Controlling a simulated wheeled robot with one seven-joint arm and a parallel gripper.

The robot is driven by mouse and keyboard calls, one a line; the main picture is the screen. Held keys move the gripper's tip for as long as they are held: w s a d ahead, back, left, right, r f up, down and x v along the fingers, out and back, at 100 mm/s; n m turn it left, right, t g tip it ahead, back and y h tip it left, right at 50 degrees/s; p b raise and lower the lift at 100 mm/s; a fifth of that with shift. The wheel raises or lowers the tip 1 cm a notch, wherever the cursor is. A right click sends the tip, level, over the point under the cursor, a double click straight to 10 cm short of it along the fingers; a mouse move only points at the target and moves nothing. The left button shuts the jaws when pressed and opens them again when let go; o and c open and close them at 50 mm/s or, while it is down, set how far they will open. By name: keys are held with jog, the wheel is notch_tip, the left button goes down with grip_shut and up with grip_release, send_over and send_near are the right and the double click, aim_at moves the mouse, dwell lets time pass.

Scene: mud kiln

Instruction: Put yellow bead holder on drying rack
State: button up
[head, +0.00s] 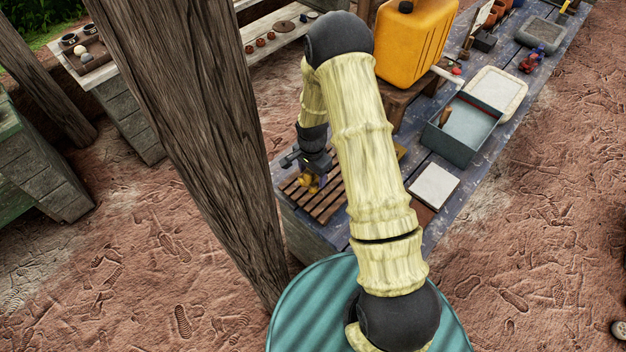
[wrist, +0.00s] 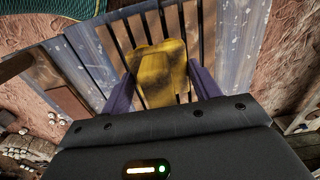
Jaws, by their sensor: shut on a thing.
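The yellow bead holder (wrist: 160,72) is a yellow block with dark patches, seen between my two fingers in the wrist view. It also shows small in the head view (head: 309,183). My gripper (wrist: 160,85) is shut on it. The drying rack (head: 321,201) is a set of brown wooden slats on the near left end of the blue table. The holder and gripper are over the rack's slats, which also show in the wrist view (wrist: 210,30). I cannot tell whether the holder touches the slats.
A wooden post (head: 195,130) stands left of my arm. On the blue table (head: 462,200) are a white tile (head: 434,186), a grey bin (head: 463,128), a pale tray (head: 497,92) and a yellow jerrycan (head: 412,42) on a wooden stand. My arm hides part of the table.

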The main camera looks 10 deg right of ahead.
aim_at(313, 181)
jog(key=shift+w+d+f+p, duration=0.1)
jog(key=shift+f+p, duration=0.6)
jog(key=shift+f, duration=1.35)
jog(key=shift+f, duration=0.15)
jog(key=o, duration=0.9)
notch_tip(313, 181, up, 12)
jog(key=b, duration=0.4)
jog(key=shift+f, duration=0.2)
jog(key=shift+r, duration=0.35)
